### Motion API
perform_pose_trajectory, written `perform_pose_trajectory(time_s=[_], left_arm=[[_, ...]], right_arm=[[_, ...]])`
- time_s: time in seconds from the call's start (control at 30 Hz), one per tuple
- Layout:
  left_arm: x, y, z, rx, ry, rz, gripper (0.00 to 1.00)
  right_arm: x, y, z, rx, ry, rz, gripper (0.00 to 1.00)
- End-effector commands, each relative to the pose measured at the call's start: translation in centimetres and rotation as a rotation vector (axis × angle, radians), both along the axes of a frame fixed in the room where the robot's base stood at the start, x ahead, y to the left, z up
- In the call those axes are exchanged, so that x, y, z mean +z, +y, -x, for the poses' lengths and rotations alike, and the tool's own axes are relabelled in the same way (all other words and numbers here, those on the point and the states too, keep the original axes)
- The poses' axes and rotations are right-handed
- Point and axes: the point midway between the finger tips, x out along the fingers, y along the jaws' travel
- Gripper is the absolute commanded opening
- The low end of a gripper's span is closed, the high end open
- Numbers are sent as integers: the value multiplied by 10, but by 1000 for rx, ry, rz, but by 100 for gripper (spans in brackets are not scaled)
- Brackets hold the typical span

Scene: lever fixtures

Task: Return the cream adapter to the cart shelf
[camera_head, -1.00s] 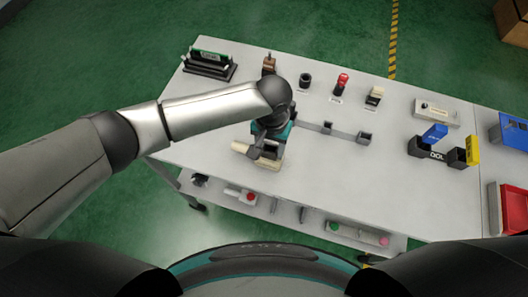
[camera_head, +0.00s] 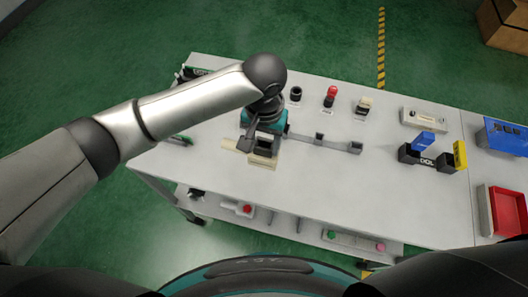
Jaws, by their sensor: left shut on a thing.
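My left gripper (camera_head: 262,147) points down over the left part of the cart's white top, near the left end of a grey bar with blocks. It is shut on the cream adapter (camera_head: 264,162), which shows as pale parts below and to the left of the jaws. The jaws hide much of it, and I cannot tell whether it touches the top. The cart shelf (camera_head: 290,225) is the lower level below the top's front edge. My right gripper is not in view.
A black socket (camera_head: 296,94), a red button (camera_head: 331,96) and a cream-topped part (camera_head: 364,106) stand behind the bar. A DOL fixture (camera_head: 425,158) is to the right. The shelf holds a box with a red button (camera_head: 238,208) and a green-and-pink-button box (camera_head: 352,240).

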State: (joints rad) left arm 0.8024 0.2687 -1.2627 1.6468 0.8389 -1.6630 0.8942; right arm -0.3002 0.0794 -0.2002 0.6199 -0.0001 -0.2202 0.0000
Motion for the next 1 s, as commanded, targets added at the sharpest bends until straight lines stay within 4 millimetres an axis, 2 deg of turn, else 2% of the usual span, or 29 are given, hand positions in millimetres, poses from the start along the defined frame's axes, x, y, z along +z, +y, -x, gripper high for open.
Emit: perform_pose_trajectory(time_s=[0.03,0.2,0.3,0.43,0.6,0.77,0.87,1.0], left_arm=[[19,-1,-1,-2,-4,4,0],[63,-1,-1,-1,-3,2,0],[83,0,-1,-1,-3,1,0],[99,0,0,1,-1,0,0],[107,0,0,0,0,-1,0],[103,8,-2,15,1,-1,0],[96,24,-5,44,2,-1,0],[84,57,-9,105,2,0,0]], right_arm=[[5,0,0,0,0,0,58],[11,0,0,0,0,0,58],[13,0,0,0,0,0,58],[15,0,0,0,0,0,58],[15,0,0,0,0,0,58],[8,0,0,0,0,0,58],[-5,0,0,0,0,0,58],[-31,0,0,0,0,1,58]])
